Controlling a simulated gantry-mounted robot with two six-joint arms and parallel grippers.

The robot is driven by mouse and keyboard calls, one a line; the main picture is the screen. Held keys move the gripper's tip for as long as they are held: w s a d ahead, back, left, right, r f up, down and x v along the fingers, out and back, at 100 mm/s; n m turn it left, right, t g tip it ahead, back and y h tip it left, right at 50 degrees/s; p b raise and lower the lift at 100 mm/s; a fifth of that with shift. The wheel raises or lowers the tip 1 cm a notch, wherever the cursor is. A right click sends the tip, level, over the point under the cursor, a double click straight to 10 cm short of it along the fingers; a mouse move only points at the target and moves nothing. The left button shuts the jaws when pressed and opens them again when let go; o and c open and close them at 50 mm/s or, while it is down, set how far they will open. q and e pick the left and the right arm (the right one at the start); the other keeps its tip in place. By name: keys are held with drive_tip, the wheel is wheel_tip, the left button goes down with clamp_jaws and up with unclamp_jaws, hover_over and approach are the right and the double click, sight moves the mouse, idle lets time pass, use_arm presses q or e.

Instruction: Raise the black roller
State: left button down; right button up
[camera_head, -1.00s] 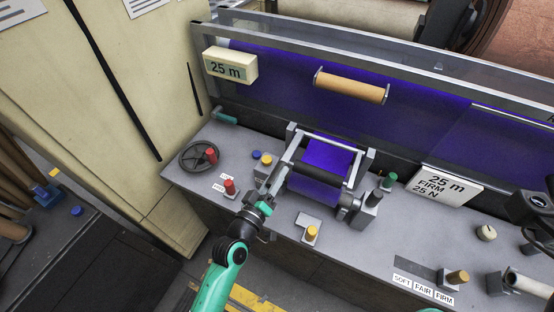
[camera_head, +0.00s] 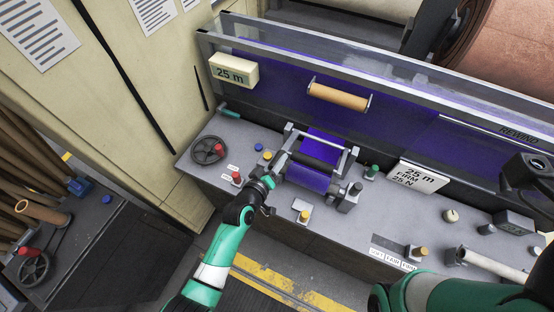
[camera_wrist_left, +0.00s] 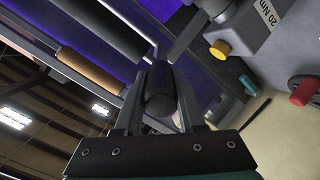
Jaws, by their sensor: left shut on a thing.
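The black roller (camera_head: 318,165) lies across the blue felt in the small frame at the middle of the bench. Blue felt shows above and below it. My left gripper (camera_head: 268,182) is at the front left corner of this frame. In the left wrist view the left gripper (camera_wrist_left: 158,105) is shut on a dark round grip (camera_wrist_left: 160,88), which sits between its fingers. How the grip joins the roller is hard to see. A dark part at the right edge of the head view seems to be my right wrist; its fingers cannot be made out.
A handwheel (camera_head: 207,150), a red knob (camera_head: 236,177) and a yellow knob (camera_head: 267,156) are on the bench to the left. Another yellow knob (camera_head: 305,215) is in front. A white card (camera_head: 418,177) stands to the right. A clear panel (camera_head: 380,80) runs behind.

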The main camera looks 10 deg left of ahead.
use_arm(q)
drive_tip(key=c, duration=0.5)
unclamp_jaws()
drive_tip(key=shift+s+r, duration=0.1)
drive_tip(key=shift+s, duration=0.05)
drive_tip(key=p+v, duration=0.4)
drive_tip(key=v, duration=0.7)
